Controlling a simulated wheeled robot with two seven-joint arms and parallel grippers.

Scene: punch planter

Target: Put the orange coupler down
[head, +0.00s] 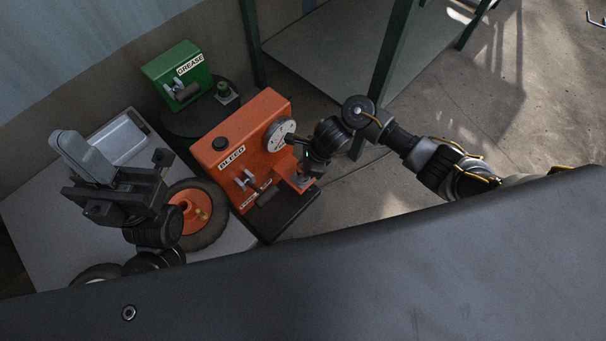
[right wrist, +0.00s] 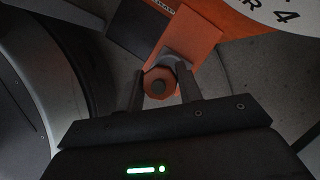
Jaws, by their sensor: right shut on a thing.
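The orange coupler (right wrist: 159,83), an orange many-sided piece with a dark round centre, sits between the two fingers of my right gripper (right wrist: 163,92) in the right wrist view. The gripper is shut on it. Just beyond it is an orange plate with a grey fork-like holder (right wrist: 178,57); whether the coupler touches the holder I cannot tell. In the head view my right gripper (head: 299,174) is at the front right of the orange BLEED machine (head: 240,150), and the coupler is not clear there.
A wheel with an orange hub (head: 184,222) lies beside the BLEED machine. A green GREASE machine (head: 170,72) stands behind. A grey tray (head: 122,142) is on the light table (head: 35,215). A round dial (head: 280,134) is close to my right gripper. A green-legged stand (head: 388,60) is behind.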

